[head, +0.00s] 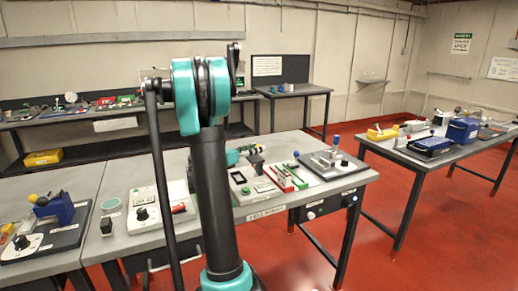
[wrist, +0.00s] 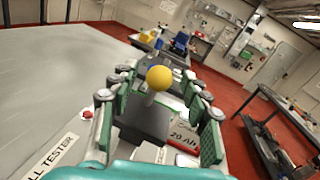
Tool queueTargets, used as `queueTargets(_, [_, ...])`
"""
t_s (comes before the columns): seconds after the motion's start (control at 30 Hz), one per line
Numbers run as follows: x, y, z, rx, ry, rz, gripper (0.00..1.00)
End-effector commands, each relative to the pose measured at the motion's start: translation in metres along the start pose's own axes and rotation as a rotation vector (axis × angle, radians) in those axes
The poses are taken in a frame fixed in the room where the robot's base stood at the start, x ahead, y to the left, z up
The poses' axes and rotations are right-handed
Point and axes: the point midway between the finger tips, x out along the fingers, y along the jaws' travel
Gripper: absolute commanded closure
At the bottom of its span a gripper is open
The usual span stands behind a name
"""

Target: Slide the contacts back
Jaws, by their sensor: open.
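A yellow ball knob (wrist: 158,79) stands on a short pale stem above a dark block (wrist: 143,122) in the wrist view. My gripper (wrist: 156,105) is open, with its green-padded fingers to the left and right of the knob and block. I see no clear touch between fingers and knob. A red and white piece marked "20 Ah" (wrist: 183,138) lies beside the block, partly behind the right finger. A "CELL TESTER" label (wrist: 55,158) is at the lower left. I cannot make out the contacts themselves. In the head view my arm covers part of this bench.
The near bench (head: 330,182) also holds a dark plate with a blue-topped post (head: 336,142) and a white dial box (head: 143,212). A blue and black device (head: 55,208) is at the left. Another bench (head: 400,152) stands right, across the red floor.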

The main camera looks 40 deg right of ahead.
Motion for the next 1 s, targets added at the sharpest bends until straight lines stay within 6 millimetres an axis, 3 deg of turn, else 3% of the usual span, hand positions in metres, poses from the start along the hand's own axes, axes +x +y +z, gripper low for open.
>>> queueTargets(0.2, [-0.047, 0.001, 0.000, 0.000, -0.001, 0.005, 0.53])
queueTargets(0.43, [-0.083, 0.001, 0.000, 0.000, -0.001, 0.003, 0.53])
queueTargets(0.63, [-0.096, 0.000, 0.000, 0.000, 0.000, 0.001, 0.53])
queueTargets(1.0, [-0.096, 0.000, 0.000, 0.000, 0.000, 0.000, 0.53])
